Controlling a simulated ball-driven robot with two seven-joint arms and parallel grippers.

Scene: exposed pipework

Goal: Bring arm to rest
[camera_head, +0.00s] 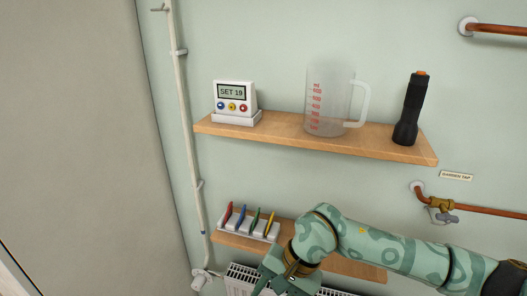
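My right arm (385,250), green with a swirl pattern, reaches in from the right edge. It crosses in front of the right part of the lower wooden shelf and bends down at the wrist. My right gripper (278,286) is at the bottom edge, in front of the radiator. Its fingers are not clear there, so I cannot tell whether it is open or shut, or whether it holds anything. My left arm and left gripper are not in view.
The upper shelf (290,136) holds a display unit (235,100), a measuring jug (330,95) and a black torch (411,108). The lower shelf (240,243) holds a rack (255,230) of coloured-handled items. A radiator (240,278) is below. A garden tap (440,206) and copper pipe are right.

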